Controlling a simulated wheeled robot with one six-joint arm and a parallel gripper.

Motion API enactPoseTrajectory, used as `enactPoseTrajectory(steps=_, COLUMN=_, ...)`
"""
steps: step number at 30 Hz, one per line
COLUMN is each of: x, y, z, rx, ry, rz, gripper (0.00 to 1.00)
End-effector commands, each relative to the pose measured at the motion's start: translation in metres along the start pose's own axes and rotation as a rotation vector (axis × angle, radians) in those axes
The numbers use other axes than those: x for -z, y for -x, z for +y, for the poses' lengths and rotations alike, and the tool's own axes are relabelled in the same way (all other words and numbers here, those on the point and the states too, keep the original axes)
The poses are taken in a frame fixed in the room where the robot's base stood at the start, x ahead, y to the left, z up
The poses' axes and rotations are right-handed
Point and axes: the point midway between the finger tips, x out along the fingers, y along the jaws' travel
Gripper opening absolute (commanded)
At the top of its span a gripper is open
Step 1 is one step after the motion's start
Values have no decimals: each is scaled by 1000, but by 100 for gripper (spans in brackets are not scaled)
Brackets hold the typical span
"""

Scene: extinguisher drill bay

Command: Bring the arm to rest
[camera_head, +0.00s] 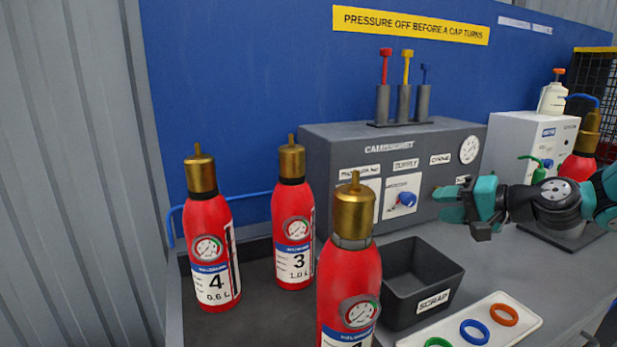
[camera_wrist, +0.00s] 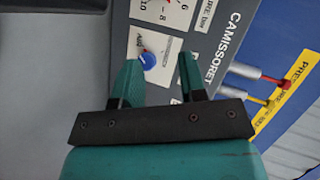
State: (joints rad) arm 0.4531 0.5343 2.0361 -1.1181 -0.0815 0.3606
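My gripper (camera_head: 458,202) is teal and sits in front of the right part of the grey cabinet labelled CAMISSORET, to the right of its blue knob (camera_head: 407,199). In the wrist view my gripper (camera_wrist: 160,72) has its two fingers apart with nothing between them. The blue knob (camera_wrist: 148,61) shows beside the left fingertip there; whether they touch cannot be told. My arm comes in from the right edge of the head view.
Red extinguishers (camera_head: 210,240), (camera_head: 293,230) and (camera_head: 347,285) stand at left and front. A black SCRAP bin (camera_head: 447,283) and a white tray (camera_head: 530,322) with coloured rings lie below my gripper. A white box (camera_head: 510,135) stands at right.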

Motion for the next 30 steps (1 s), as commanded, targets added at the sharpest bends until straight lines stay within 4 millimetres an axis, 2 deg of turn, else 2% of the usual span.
enactPoseTrajectory(steps=1, x=-32, y=-3, z=-35, rx=-44, ry=85, rz=-92, gripper=38)
enactPoseTrajectory(steps=4, x=-100, y=1, z=-74, rx=-148, ry=256, rz=-277, gripper=38)
enactPoseTrajectory(steps=6, x=-148, y=14, z=-96, rx=-219, ry=381, rz=-405, gripper=38)
enactPoseTrajectory(steps=9, x=-209, y=47, z=-115, rx=-314, ry=549, rz=-576, gripper=38)
enactPoseTrajectory(steps=13, x=-265, y=96, z=-123, rx=-412, ry=720, rz=-749, gripper=38)
enactPoseTrajectory(steps=15, x=-283, y=118, z=-123, rx=-450, ry=783, rz=-813, gripper=38)
enactPoseTrajectory(steps=19, x=-300, y=143, z=-119, rx=-494, ry=848, rz=-885, gripper=38)
enactPoseTrajectory(steps=22, x=-304, y=150, z=-116, rx=-507, ry=864, rz=-904, gripper=38)
enactPoseTrajectory(steps=30, x=-304, y=150, z=-115, rx=-508, ry=864, rz=-904, gripper=38)
